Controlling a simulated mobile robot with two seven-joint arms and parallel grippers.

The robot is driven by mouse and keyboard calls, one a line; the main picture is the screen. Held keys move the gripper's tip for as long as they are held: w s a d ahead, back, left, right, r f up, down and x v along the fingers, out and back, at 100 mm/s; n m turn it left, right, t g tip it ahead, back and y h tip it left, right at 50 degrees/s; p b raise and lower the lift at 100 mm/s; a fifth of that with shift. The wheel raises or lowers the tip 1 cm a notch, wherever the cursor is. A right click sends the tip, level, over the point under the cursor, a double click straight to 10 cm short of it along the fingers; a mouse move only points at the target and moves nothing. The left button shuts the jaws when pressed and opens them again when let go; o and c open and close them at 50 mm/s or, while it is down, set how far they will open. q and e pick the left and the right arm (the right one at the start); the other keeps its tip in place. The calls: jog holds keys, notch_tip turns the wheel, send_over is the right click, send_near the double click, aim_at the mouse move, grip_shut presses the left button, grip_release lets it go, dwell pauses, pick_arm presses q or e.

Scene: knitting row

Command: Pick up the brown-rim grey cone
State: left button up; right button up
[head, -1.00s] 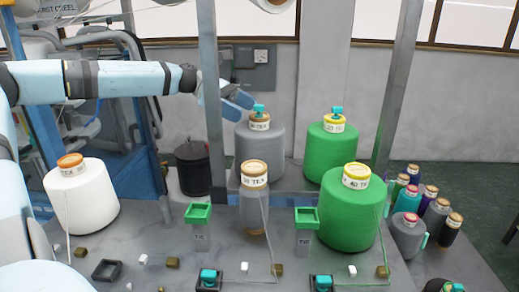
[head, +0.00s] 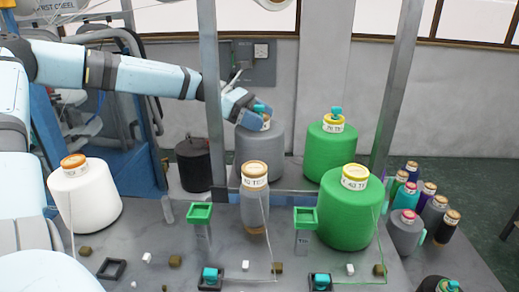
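The large grey cone (head: 260,152) with a brown-rimmed, labelled top stands upright at the back of the table, left of the large green cone. A teal knob (head: 259,107) sits on its top. My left gripper (head: 252,112) comes in from the left and is at the cone's top, its blue fingers beside the teal knob. The fingers partly cover the top and label; I cannot tell whether they are closed on the knob. A slim grey-brown cone (head: 254,207) with a brown rim stands in front. My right gripper is not in view.
Two green cones (head: 331,155) (head: 345,215) stand to the right, a white cone (head: 86,200) at left, a black canister (head: 193,165) behind. Metal posts (head: 211,90) rise near the arm. Green-topped stands (head: 199,215) and small blocks occupy the front; several small cones sit at right.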

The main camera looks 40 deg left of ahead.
pick_arm(q)
grip_shut()
jog(key=shift+r, duration=0.1)
jog(key=shift+r, duration=0.1)
jog(key=shift+w+r, duration=0.1)
jog(key=shift+r, duration=0.45)
notch_tip(320, 180, up, 17)
jog(key=b, duration=0.4)
jog(key=shift+f, duration=0.15)
